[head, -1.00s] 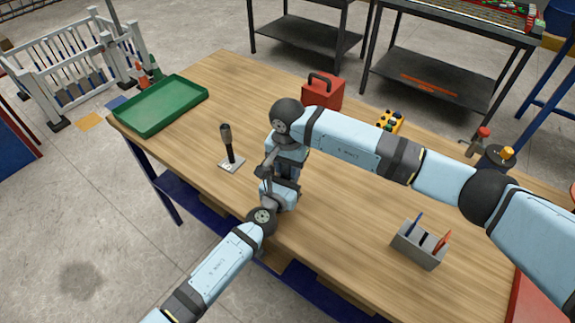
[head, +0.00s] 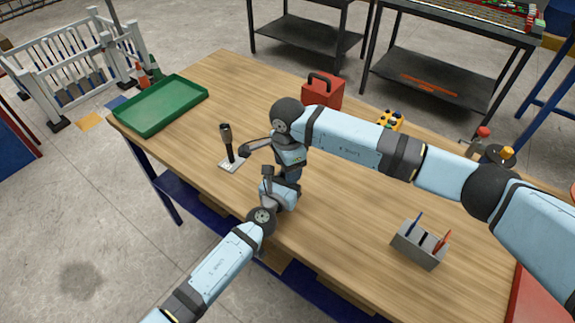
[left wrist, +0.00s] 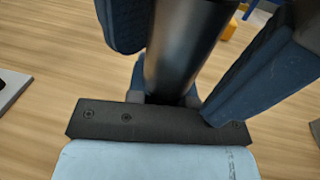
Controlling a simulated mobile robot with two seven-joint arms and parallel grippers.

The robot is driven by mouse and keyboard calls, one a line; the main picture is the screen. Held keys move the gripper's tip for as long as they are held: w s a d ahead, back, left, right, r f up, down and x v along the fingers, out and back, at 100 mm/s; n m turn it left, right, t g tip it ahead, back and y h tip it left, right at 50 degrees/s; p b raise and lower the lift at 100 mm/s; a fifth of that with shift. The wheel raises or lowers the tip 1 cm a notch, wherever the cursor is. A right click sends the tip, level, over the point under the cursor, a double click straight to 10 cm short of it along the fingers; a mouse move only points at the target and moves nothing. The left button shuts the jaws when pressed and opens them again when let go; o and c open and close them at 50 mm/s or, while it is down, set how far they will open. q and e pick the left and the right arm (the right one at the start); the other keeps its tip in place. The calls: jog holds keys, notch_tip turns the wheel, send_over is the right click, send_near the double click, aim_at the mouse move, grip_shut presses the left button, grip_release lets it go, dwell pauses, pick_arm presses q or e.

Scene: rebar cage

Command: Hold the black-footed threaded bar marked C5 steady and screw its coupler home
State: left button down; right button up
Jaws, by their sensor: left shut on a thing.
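A dark upright bar (head: 228,148) with a thicker top stands on a small pale-grey plate (head: 229,167); its marking is too small to read. My left gripper (head: 267,173) is at the near table edge, right of this bar. In the left wrist view a smooth black cylinder (left wrist: 183,45) is between its blue-padded fingers, and the gripper is shut on it. I cannot tell whether it is the C5 bar or its coupler; its foot is hidden. My right gripper (head: 253,148) is just above and behind the left one, pointing left towards the standing bar; its finger opening is unclear.
A green tray (head: 160,123) lies at the table's left end. A red toolbox (head: 323,93) and a yellow-black item (head: 390,120) are at the back. A grey holder (head: 417,246) with tools stands at the right. Bare wood lies between them.

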jog(key=shift+r, duration=2.25)
jog(key=shift+c, duration=0.4)
jog(key=n, duration=0.1)
jog(key=r+n, duration=0.1)
jog(key=n, duration=0.3)
jog(key=shift+r, duration=0.4)
jog(key=n, duration=0.1)
jog(key=r+n, duration=0.1)
jog(key=n, duration=0.3)
jog(key=shift+r, duration=0.4)
jog(key=shift+f, duration=4.05)
